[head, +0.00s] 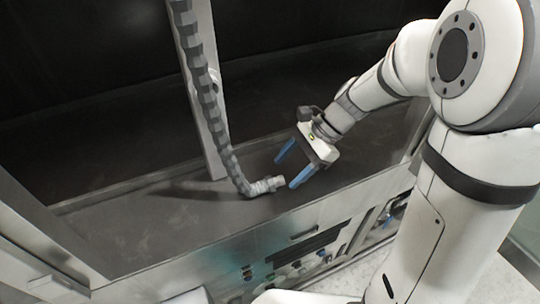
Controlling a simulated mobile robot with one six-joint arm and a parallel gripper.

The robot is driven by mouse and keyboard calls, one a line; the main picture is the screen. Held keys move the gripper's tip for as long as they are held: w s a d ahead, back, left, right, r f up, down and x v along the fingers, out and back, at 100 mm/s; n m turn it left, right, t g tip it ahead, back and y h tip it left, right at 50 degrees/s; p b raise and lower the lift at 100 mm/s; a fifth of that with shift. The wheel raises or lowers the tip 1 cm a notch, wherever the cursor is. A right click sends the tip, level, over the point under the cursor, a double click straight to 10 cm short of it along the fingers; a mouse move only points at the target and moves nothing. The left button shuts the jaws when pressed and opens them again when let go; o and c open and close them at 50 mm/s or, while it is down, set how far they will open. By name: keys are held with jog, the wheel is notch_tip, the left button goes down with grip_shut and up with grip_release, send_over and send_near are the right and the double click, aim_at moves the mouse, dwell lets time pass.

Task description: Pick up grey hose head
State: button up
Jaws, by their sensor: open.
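The grey hose head (266,186) is at the lower end of a segmented grey hose (208,92) that hangs from above and bends to the right near the dark surface. It lies close above or on that surface; which one I cannot tell. My gripper (289,169) has two blue fingers, spread apart, with nothing between them. It is just right of the hose head, and the nearer finger's tip is beside the head's right end. Whether they touch is unclear.
The dark flat surface (130,232) extends left with free room. A metal post (207,135) stands behind the hose. A metal front panel (300,237) with a dark slot and fittings runs along the near edge. A frame (40,235) stands at the left.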

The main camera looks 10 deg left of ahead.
aim_at(268, 179)
jog(key=shift+w+a+f+m+y, duration=0.1)
jog(key=shift+w+a+m+y, duration=0.1)
jog(key=shift+w+a+m, duration=0.15)
jog(key=shift+w+a+f+m+y, duration=0.1)
jog(key=shift+a+m+y, duration=0.15)
jog(key=shift+a, duration=0.2)
jog(key=p+x, duration=0.1)
jog(key=x, duration=0.6)
jog(key=shift+a+f, duration=0.1)
jog(key=shift+f, duration=0.2)
jog(key=shift+c, duration=0.3)
jog(key=c, duration=1)
